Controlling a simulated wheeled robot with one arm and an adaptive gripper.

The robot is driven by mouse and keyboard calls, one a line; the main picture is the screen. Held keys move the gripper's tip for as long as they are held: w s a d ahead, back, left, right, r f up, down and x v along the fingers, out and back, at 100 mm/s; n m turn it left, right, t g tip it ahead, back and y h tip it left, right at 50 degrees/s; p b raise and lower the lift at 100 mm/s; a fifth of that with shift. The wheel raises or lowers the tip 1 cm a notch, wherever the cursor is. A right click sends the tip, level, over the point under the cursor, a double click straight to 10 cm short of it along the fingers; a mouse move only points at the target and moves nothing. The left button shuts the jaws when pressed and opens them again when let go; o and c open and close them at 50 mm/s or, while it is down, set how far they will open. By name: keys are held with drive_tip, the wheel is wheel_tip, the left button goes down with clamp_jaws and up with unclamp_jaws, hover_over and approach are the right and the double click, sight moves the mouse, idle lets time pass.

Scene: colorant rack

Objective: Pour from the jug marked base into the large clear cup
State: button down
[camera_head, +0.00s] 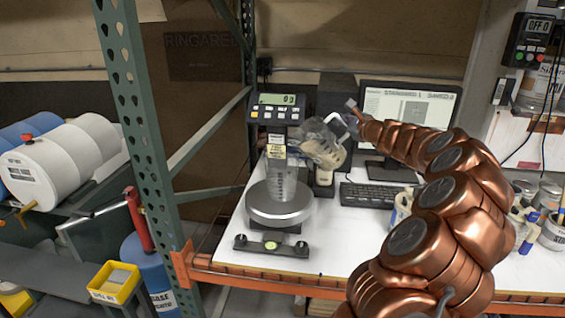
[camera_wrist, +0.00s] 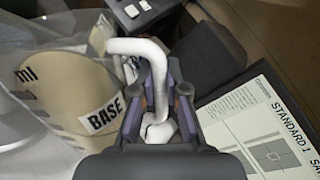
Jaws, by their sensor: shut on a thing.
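The jug marked base (camera_head: 322,150) is clear with beige liquid inside. In the head view it is held tilted to the left, at the upper right of the large clear cup. In the wrist view its BASE label (camera_wrist: 103,117) and white handle (camera_wrist: 150,50) show. My gripper (camera_wrist: 162,97) is shut on that handle. The large clear cup (camera_head: 284,185) stands upright on the round scale plate (camera_head: 280,205). I see no stream between jug and cup, and no clear fill in the cup. The scale display (camera_head: 278,100) appears to read 0 g.
A keyboard (camera_head: 368,195) and monitor (camera_head: 410,115) stand to the right of the scale, with the monitor behind the arm. Cans and bottles (camera_head: 550,200) sit at the far right. A green rack post (camera_head: 145,120) rises at the left. The table front is mostly clear.

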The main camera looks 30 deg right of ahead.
sight(335, 114)
drive_tip(key=shift+w+a+r+n+b, duration=0.1)
drive_tip(key=shift+a+r+n+b, duration=0.35)
drive_tip(key=shift+r, duration=0.4)
drive_tip(key=shift+w+a+r+n+g+h+b, duration=0.15)
drive_tip(key=shift+a+r+n+g+h+b, duration=0.2)
drive_tip(key=shift+a+n+b, duration=0.6)
idle(2.7)
drive_tip(key=shift+w+a+r+b, duration=0.1)
drive_tip(key=shift+a+r+b, duration=0.1)
drive_tip(key=shift+r+b, duration=0.3)
idle(3.0)
